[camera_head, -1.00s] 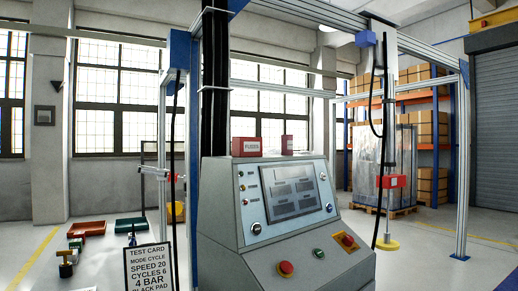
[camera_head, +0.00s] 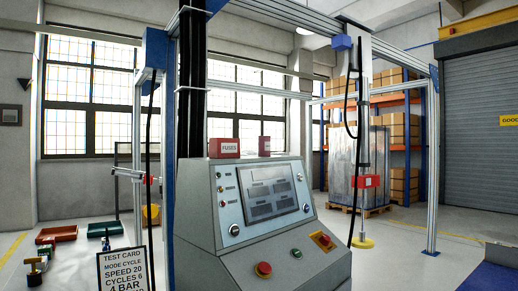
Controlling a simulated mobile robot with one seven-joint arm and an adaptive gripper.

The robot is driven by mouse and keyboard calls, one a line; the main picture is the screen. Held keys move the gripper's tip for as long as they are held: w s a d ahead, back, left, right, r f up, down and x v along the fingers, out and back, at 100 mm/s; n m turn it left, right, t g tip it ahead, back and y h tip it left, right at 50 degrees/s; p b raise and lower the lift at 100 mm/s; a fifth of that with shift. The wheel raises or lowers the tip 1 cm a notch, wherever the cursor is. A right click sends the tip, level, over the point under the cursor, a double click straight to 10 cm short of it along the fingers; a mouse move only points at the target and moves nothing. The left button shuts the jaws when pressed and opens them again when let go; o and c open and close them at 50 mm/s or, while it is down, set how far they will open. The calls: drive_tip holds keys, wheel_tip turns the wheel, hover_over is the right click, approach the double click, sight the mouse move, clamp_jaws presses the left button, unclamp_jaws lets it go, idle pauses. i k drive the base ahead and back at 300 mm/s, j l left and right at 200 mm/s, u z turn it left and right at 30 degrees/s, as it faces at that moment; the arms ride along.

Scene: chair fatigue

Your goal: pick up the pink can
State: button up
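I see no pink can in this view. My gripper is not in view either. The nearest things in reach of sight are a grey control console (camera_head: 262,215) with a screen, a red button and a green button, and two small red boxes on its top, one marked FUSES (camera_head: 224,148).
A metal frame stands around the console, with a right post (camera_head: 432,170). A test card sign (camera_head: 124,270) stands at the lower left. Red and green trays (camera_head: 56,233) lie on the floor behind it. Wrapped pallet goods (camera_head: 357,165) stand behind. Floor at the right is partly clear.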

sight(264, 141)
drive_tip(key=i+j+z, duration=0.1)
drive_tip(key=i+z, duration=0.15)
drive_tip(key=i, duration=0.2)
drive_tip(key=i+j+z, duration=0.25)
drive_tip(key=i, duration=0.15)
